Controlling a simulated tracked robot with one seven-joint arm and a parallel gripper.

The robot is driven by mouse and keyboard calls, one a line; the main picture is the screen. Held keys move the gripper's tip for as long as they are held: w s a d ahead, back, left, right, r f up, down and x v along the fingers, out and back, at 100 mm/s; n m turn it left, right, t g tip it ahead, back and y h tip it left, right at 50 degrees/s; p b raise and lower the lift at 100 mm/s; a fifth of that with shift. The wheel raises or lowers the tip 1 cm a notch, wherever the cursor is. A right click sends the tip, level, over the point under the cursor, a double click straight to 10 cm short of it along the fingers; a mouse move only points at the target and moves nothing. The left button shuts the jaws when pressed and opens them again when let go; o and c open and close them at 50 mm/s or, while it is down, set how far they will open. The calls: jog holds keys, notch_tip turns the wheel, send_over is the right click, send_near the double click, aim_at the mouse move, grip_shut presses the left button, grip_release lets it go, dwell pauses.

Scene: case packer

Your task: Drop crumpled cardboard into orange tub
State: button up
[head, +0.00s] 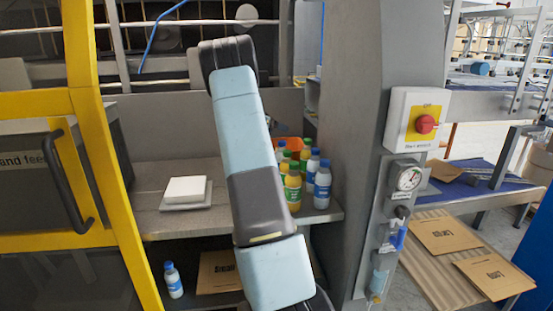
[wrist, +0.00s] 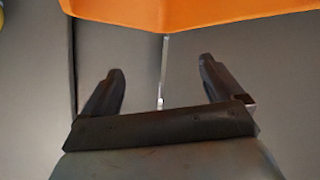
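The orange tub (head: 290,145) shows in the head view as a small patch behind my arm and several bottles, at the back of the shelf. In the wrist view the orange tub (wrist: 165,12) fills the top edge, just beyond the fingertips; its inside is not visible. My gripper (wrist: 161,66) is open, its two fingers wide apart with nothing between them. In the head view my gripper is hidden behind my arm. No crumpled cardboard can be made out for certain; a brown piece (head: 444,173) lies on the blue surface at right, its shape unclear.
Bottles (head: 292,188) crowd the shelf right of my arm. A white block (head: 186,190) sits on the shelf at left. A yellow door frame (head: 100,150) stands left; a grey post with a red switch (head: 426,124) stands right. Flat cardboard sheets (head: 445,235) lie at lower right.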

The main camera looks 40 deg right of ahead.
jog(key=shift+o, duration=0.3)
jog(key=shift+a, duration=0.1)
jog(key=v, duration=1.3)
jog(key=shift+a, duration=0.3)
jog(key=shift+w+r, duration=0.1)
